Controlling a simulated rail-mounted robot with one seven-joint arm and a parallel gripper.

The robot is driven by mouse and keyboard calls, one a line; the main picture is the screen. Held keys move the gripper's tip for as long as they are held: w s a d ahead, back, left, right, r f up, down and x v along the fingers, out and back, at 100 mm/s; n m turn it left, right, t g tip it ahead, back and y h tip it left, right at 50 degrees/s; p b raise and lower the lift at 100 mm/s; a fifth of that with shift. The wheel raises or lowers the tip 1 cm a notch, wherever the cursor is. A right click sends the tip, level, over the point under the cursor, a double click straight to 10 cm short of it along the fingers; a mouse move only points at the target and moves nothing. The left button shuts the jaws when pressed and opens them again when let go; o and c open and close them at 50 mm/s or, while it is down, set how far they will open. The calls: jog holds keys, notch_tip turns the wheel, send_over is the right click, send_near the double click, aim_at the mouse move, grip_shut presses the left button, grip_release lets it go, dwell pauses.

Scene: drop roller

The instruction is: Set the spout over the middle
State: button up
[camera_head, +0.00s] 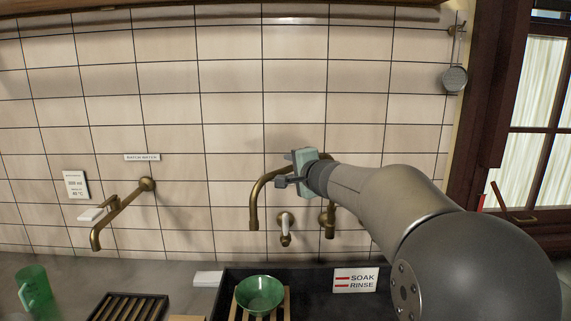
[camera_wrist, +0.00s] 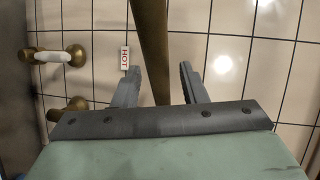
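The brass swivel spout (camera_head: 254,205) arches out from the tiled wall, and its open end hangs above the black sink (camera_head: 315,308), behind and a little left of the green bowl. In the wrist view, the spout's tube (camera_wrist: 153,50) runs between the two fingers of my gripper (camera_wrist: 160,75). The fingers stand apart, with a clear gap on the right side of the tube; contact on the left cannot be told. In the head view, my gripper (camera_head: 285,170) is at the upper part of the spout and hides some of it.
A green bowl (camera_head: 261,292) stands on wooden slats in the sink. A white-handled tap (camera_head: 285,222) is below the spout; a white lever and HOT label (camera_wrist: 125,58) show in the wrist view. Another wall spout (camera_head: 120,216), a green jug (camera_head: 34,290) and a dark rack (camera_head: 128,307) are left.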

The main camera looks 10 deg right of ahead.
jog(key=shift+x, duration=0.95)
jog(key=shift+c, duration=0.3)
grip_shut()
